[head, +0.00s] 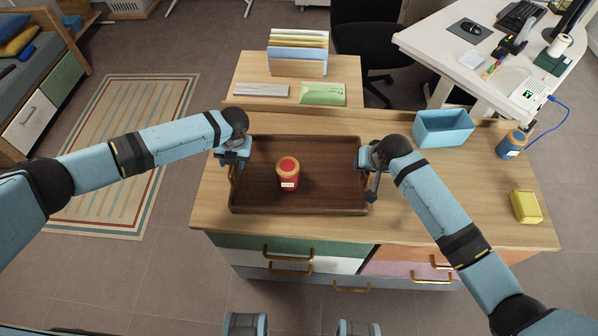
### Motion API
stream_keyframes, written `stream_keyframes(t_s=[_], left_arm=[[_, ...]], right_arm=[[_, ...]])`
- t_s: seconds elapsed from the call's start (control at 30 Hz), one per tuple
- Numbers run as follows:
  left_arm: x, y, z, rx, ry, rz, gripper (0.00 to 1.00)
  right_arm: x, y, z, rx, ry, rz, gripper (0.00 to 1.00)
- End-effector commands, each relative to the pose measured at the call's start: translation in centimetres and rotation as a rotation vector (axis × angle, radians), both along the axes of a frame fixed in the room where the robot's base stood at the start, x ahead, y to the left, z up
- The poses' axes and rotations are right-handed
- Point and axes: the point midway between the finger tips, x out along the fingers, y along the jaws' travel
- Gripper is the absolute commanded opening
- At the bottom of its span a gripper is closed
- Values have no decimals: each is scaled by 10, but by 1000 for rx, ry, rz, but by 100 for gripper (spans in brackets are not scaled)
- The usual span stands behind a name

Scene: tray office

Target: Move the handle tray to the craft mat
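The handle tray (330,205) is a dark brown wooden tray lying flat on the wooden top of a drawer cabinet. A red jar with an orange lid (288,173) stands upright in it, left of centre. My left gripper (233,160) is at the tray's left end, by its handle. My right gripper (371,172) is at the right end, over the rim. The arms hide the grip at both ends, so I cannot tell whether either gripper is closed on a handle. I cannot make out a craft mat in this view.
A light blue bin (443,128), a blue jar (511,145) and a yellow box (525,206) stand on the cabinet top (430,200) to the right. Behind is a lower table with a file rack (298,55), grey item (261,90) and green box (323,94).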

Motion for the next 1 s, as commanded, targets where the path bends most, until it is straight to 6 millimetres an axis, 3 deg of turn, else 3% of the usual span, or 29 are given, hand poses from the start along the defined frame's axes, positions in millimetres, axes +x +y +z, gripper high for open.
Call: stream_keyframes(t_s=[0.33, 0.53, 1.0], left_arm=[[0, 0, -3, 0, 0, -1, 43], [0, 1, -3, 0, 0, 0, 0], [0, 0, 1, 0, 0, 0, 0]], right_arm=[[1, 1, -3, 0, -1, 0, 43], [1, 1, -3, 0, -1, 0, 0], [2, 0, 1, 0, -2, 0, 0]])
